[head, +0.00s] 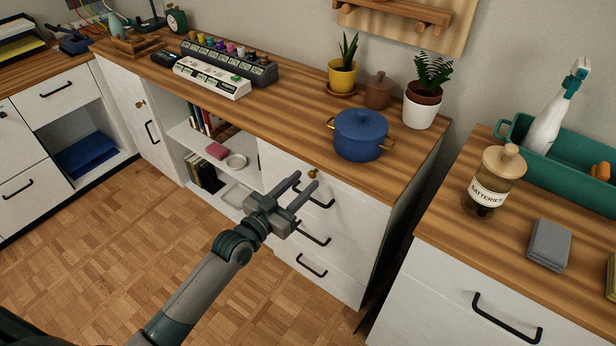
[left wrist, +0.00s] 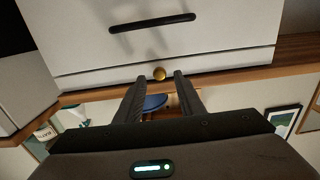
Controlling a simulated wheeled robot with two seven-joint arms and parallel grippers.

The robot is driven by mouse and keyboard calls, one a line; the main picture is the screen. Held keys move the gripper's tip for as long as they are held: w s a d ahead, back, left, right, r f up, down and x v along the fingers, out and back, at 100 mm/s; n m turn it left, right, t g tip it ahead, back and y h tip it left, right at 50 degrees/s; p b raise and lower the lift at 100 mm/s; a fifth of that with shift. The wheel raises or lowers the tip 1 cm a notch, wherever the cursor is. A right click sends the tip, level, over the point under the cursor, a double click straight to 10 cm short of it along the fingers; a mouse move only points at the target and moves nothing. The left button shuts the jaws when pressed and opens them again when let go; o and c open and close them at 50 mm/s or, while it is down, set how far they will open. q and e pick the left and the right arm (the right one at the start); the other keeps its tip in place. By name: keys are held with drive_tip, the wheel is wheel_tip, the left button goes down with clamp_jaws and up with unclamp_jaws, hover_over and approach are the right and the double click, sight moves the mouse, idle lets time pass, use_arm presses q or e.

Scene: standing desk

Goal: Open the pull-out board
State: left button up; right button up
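The pull-out board (head: 346,192) shows as a thin white front strip just under the wooden countertop, above the drawers. It lies flush with the cabinet front. Its small brass knob (head: 312,173) is also seen in the left wrist view (left wrist: 159,73). My left gripper (head: 307,180) is open in front of the strip, with its fingers pointing at the cabinet. In the left wrist view the gripper (left wrist: 157,80) has one fingertip on each side of the knob, with gaps to both. Whether the knob lies fully between the fingers is unclear. My right gripper is out of view.
Drawers with black handles (head: 312,266) lie below the strip. A blue pot (head: 361,135) stands on the countertop above, near potted plants. Open shelves (head: 205,150) are to the left. Another cabinet (head: 440,290) stands at the right, across a narrow gap. The wood floor in front is clear.

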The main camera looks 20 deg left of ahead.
sight(311, 176)
use_arm(q)
drive_tip(key=shift+x, duration=1.1)
drive_tip(key=shift+w+d, duration=0.15)
drive_tip(key=shift+w, duration=0.2)
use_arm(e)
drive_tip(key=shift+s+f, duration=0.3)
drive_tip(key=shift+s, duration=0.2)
use_arm(q)
clamp_jaws()
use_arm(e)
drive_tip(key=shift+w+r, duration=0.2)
use_arm(q)
drive_tip(key=shift+s, duration=0.15)
